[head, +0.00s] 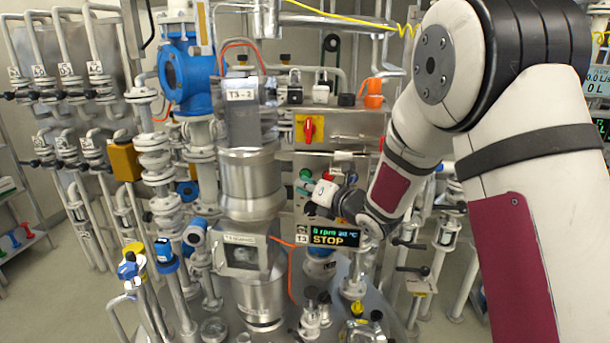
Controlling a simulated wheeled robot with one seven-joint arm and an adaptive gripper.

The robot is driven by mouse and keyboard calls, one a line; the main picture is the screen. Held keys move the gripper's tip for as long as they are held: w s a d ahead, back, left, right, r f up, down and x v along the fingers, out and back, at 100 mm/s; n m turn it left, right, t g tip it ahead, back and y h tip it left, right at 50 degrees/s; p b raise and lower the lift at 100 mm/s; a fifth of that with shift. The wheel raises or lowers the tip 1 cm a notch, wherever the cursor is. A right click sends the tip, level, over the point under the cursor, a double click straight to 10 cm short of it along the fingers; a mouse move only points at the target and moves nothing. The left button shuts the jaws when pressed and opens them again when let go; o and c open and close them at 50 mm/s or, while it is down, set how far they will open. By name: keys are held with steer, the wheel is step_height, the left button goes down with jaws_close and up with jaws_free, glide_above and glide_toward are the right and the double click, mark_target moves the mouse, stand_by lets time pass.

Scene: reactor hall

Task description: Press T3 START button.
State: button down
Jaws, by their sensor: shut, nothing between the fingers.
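My gripper (303,187) is shut and empty. Its tip is at the panel, just below the green button in the picture; I cannot tell whether it touches. My wrist hides part of the panel. The display (332,233) below, beside a T3 label, reads 0 rpm and STOP.
A red rotary switch on a yellow plate (309,128) sits above the buttons. Padlocks (320,90) and an orange fitting (373,93) are on top of the box. Pipes and valves crowd the left, with a blue housing (186,78). Floor (65,290) shows lower left.

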steer(key=shift+s+a+p, duration=0.15)
steer(key=shift+s+p, duration=0.1)
steer(key=shift+s, duration=0.6)
steer(key=shift+s+a+p, duration=0.1)
steer(key=shift+s+p, duration=0.15)
steer(key=shift+s, duration=0.55)
